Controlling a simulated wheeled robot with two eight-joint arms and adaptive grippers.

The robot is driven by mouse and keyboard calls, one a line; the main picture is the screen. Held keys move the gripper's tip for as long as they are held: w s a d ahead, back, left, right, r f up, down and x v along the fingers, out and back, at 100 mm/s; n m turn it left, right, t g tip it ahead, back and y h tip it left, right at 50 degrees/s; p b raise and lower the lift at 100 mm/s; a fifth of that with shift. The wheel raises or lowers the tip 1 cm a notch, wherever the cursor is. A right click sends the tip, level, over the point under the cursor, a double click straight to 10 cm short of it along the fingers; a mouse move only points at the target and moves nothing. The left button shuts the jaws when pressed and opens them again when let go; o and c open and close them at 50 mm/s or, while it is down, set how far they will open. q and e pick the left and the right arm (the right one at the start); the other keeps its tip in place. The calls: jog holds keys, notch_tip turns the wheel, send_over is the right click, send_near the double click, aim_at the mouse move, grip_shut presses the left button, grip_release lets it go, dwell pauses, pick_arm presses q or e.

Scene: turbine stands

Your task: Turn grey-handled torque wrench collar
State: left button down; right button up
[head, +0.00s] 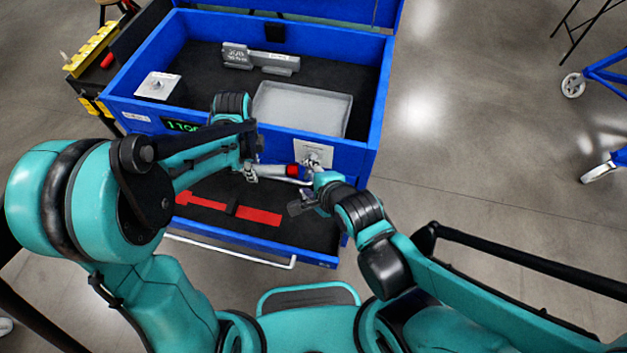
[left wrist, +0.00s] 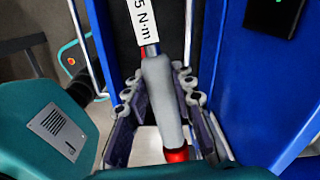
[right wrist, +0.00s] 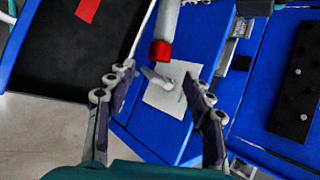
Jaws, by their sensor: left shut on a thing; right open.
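The torque wrench has a pale grey handle (head: 272,171) and a red collar (head: 292,170) at its right end. It lies across the front of the blue chest, above the open drawer. My left gripper (head: 250,172) is shut on it; in the left wrist view the grey handle (left wrist: 162,90) runs between the fingers, red collar (left wrist: 177,154) at the bottom. My right gripper (head: 308,190) is open and empty just right of the collar. In the right wrist view the red collar (right wrist: 160,51) shows ahead of the open fingers, apart from both.
A white plate with a silver fitting (right wrist: 165,96) is on the chest's blue front, close to the collar. The open drawer (head: 328,240) holds red shapes (head: 258,215). A grey tray (head: 300,105) and a grey block (head: 262,58) sit on the chest top.

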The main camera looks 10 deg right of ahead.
jog(key=shift+v, duration=1.95)
jog(key=shift+w, duration=0.1)
jog(key=m+g, duration=0.2)
jog(key=g, duration=0.4)
send_near(297, 169)
jog(key=x, duration=1)
jog(key=shift+w+f, duration=0.15)
jog(key=shift+f, duration=0.1)
jog(key=shift+c, duration=0.2)
jog(key=shift+t, duration=0.3)
jog(key=c, duration=1.1)
